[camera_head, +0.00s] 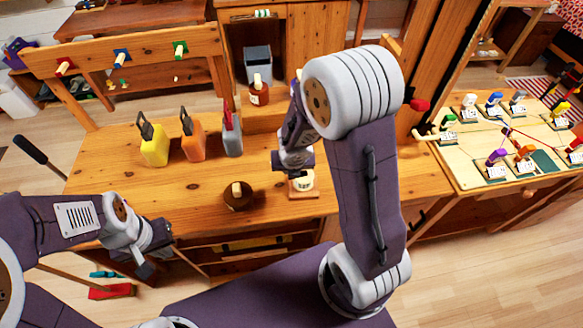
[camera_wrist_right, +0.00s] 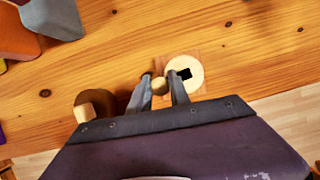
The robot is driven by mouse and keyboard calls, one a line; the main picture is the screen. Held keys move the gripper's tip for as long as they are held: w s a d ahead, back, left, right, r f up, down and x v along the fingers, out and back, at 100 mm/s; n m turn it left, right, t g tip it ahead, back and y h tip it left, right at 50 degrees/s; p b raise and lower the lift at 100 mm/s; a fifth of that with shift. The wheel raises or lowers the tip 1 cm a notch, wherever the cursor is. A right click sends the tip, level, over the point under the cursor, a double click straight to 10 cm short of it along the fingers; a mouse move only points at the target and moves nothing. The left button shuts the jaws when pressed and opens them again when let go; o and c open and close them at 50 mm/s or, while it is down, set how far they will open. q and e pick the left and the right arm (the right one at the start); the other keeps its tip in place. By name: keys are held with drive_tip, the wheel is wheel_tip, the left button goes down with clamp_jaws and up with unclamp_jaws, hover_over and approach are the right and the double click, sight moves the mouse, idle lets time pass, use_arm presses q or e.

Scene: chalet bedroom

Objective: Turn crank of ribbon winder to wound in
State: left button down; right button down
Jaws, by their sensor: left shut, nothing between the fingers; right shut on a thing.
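The ribbon winder (camera_head: 303,184) stands on the wooden desk, a cream round drum on a small square wooden base. A small round wooden crank knob (camera_wrist_right: 160,86) sits beside the disc. My right gripper (camera_wrist_right: 161,80) is shut on this knob, one finger on each side. In the head view my right arm and gripper (camera_head: 293,172) partly cover the winder. My left gripper (camera_head: 147,268) is shut and empty, in front of the desk at the lower left.
A brown round pot with a wooden knob (camera_head: 238,198) stands left of the winder. Yellow (camera_head: 154,150), orange (camera_head: 194,146) and grey (camera_head: 233,138) containers stand farther back. A panel with coloured switches (camera_head: 470,150) lies right. The desk front is mostly clear.

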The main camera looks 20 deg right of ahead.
idle(0.4)
drive_tip(key=c, duration=1.2)
unclamp_jaws()
drive_tip(key=p+v, duration=0.6)
drive_tip(key=v, duration=0.3)
drive_tip(key=shift+r, duration=0.1)
